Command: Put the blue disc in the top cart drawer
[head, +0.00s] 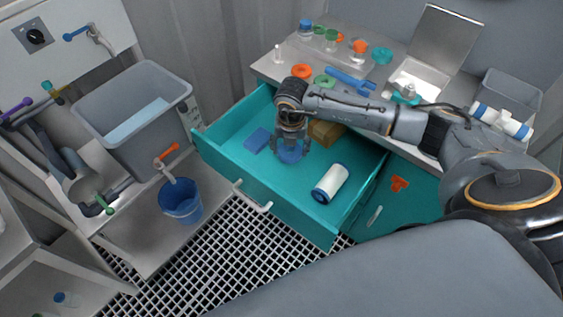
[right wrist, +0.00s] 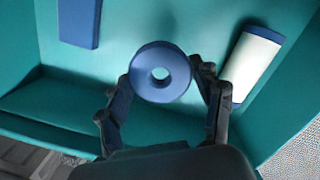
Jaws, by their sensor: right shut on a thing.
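The top cart drawer (head: 262,182) is teal and pulled open in the head view. The blue disc (right wrist: 178,84), a ring with a round hole, is between the fingertips of my right gripper (right wrist: 160,80), which is shut on it. In the head view the right gripper (head: 291,150) reaches down inside the open drawer, and the disc (head: 291,156) shows under its fingers. I cannot tell whether the disc touches the drawer floor. My left gripper is not in view.
In the drawer lie a blue block (head: 257,140), a brown box (head: 326,132) and a white cylinder with blue ends (head: 330,183). The cart top (head: 273,68) holds rings, a blue wrench (head: 350,80) and an open case (head: 440,45). A blue bucket (head: 181,203) stands left.

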